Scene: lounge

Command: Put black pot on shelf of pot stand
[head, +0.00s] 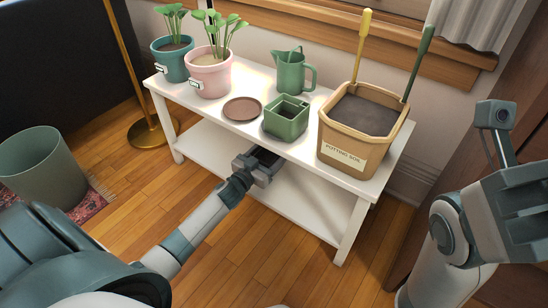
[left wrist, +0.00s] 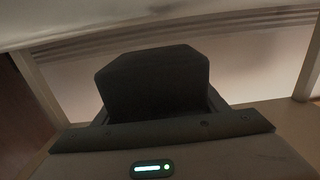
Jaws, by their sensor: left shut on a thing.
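The white pot stand (head: 172,92) has a top and a lower shelf (head: 300,208). My left gripper (head: 262,166) reaches in under the front edge of the top, above the lower shelf. It is shut on the black pot (head: 268,155), of which only a dark sliver shows in the head view. The pot also shows in the left wrist view (left wrist: 153,80), as a dark block in front of the gripper. I cannot tell whether the pot touches the shelf. My right gripper (head: 497,116) is raised at the right, away from the stand; its fingers are unclear.
On the top stand a teal plant pot (head: 173,66), a pink plant pot (head: 210,80), a brown saucer (head: 243,109), a square green pot (head: 286,122), a green watering can (head: 292,76) and a potting soil bin (head: 345,142). A green bin (head: 45,165) stands at left. The visible shelf is bare.

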